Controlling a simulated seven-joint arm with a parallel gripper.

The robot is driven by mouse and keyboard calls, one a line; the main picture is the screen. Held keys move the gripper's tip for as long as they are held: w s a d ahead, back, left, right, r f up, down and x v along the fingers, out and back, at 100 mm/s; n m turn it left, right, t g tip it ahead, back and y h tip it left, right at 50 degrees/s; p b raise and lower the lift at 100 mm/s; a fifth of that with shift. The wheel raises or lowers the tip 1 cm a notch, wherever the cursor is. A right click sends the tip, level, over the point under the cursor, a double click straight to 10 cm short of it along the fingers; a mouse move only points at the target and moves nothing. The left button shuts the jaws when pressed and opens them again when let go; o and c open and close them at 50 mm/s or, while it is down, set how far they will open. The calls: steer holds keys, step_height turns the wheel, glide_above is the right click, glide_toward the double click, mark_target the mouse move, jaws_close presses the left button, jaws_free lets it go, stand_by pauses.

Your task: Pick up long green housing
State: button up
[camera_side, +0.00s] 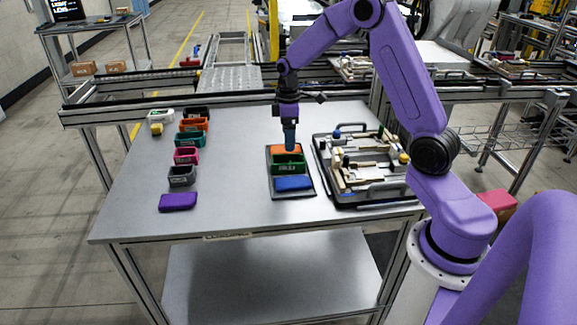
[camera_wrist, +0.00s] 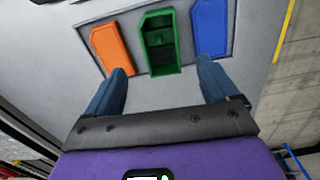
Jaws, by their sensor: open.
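The long green housing (camera_side: 288,163) stands in the dark tray (camera_side: 272,191) on the table, between an orange part (camera_side: 285,149) and a blue part (camera_side: 293,184). In the wrist view the green housing (camera_wrist: 160,45) is an open-topped box between the orange part (camera_wrist: 110,47) and the blue part (camera_wrist: 210,28). My gripper (camera_side: 290,150) is above the tray, near its orange end. In the wrist view my gripper's (camera_wrist: 164,76) two blue fingers are wide apart and empty, with the green housing beyond and between them.
A fixture pallet (camera_side: 358,199) with handles lies right of the tray. On the left of the table stands a row of several coloured housings, with a purple part (camera_side: 178,202) at its near end. The table (camera_side: 228,180) is clear between row and tray.

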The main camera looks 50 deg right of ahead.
mark_target(289, 158)
step_height(289, 158, down, 9)
steer(key=shift+r, duration=0.1)
steer(key=c, duration=1.1)
